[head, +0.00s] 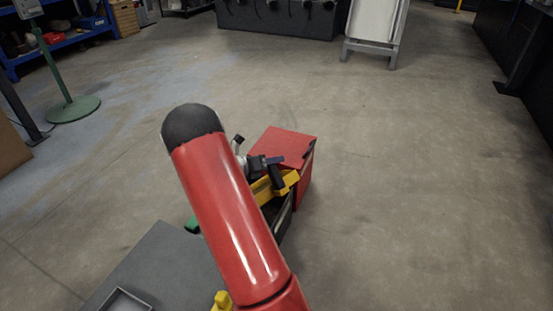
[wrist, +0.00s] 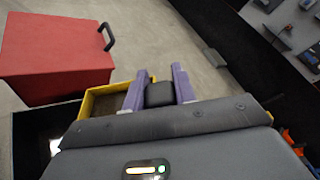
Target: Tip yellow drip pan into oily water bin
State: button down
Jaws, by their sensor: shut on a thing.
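The yellow drip pan (head: 285,183) is partly hidden behind my red arm link. In the wrist view the pan (wrist: 88,105) shows yellow walls and a brown inside. My gripper (wrist: 158,82) has its two purple fingers on either side of a dark block at the pan's edge, which looks like its handle. It is shut on it. A dark bin (head: 286,222) shows below the pan, beside the red box. In the wrist view its black rim (wrist: 42,108) and a bright glint inside show at lower left. I cannot tell how far the pan is tilted.
A red box (head: 287,143) with a dark handle stands right behind the bin; it also fills the upper left of the wrist view (wrist: 55,55). A grey surface (head: 165,262) with a tray (head: 127,300) is at lower left. Open floor lies to the right.

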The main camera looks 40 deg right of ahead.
jog(key=w+r+n+g+p, duration=0.1)
jog(key=w+r+n+p, duration=0.1)
jog(key=w+p, duration=0.2)
jog(key=shift+w+r+n+h+p, duration=0.2)
jog(key=shift+w+n+h+p, duration=0.15)
jog(key=shift+w, duration=0.45)
jog(key=shift+d, duration=0.1)
dwell(0.8)
